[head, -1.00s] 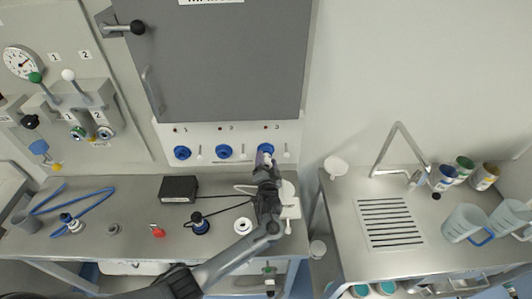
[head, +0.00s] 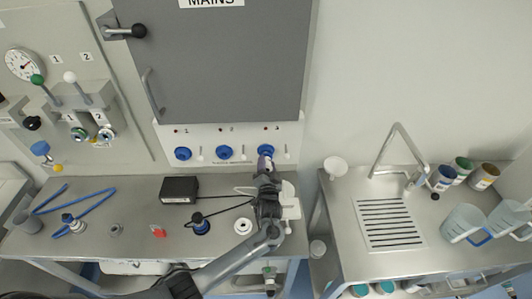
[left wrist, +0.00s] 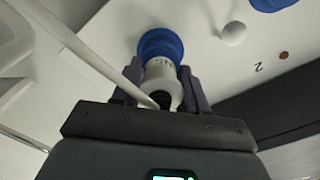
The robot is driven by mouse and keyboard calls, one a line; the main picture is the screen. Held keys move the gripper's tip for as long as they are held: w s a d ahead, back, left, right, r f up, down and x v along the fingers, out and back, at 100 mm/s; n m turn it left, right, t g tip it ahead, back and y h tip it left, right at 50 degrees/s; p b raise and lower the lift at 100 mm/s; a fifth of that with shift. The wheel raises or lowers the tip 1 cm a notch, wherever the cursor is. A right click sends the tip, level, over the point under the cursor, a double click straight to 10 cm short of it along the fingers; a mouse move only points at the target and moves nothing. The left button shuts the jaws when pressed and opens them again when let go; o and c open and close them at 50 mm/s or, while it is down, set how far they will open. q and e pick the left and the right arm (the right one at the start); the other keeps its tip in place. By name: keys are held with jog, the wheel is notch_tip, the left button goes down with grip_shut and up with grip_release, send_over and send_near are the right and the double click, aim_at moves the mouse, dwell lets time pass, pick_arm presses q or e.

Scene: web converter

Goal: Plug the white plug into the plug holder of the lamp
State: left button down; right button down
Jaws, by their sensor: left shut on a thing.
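My left gripper (head: 265,164) is at the wall strip, just in front of the blue socket (head: 265,149) marked 3. In the left wrist view its purple fingers (left wrist: 160,88) are shut on the sides of the white plug (left wrist: 161,72), which has a dark rear end. The plug's front lines up with the blue socket (left wrist: 160,43) and meets it in the picture. How deep it sits is hidden. A pale cable or rod (left wrist: 95,55) runs up left from near the plug's rear. I cannot identify the lamp with certainty. My right gripper is not in view.
Blue sockets 2 (head: 224,152) and 1 (head: 183,153) sit left along the strip. A black box (head: 180,189), a blue-based black plug (head: 200,226) and a white ring (head: 243,226) are on the bench. White equipment (head: 289,203) stands beside my wrist. A sink unit is right.

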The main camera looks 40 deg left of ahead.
pick_arm(q)
jog(key=shift+p+v, duration=0.85)
jog(key=shift+v, duration=0.5)
jog(key=shift+r, duration=0.1)
jog(key=shift+p+v, duration=1.25)
jog(key=shift+v, duration=0.75)
jog(key=shift+w, duration=0.1)
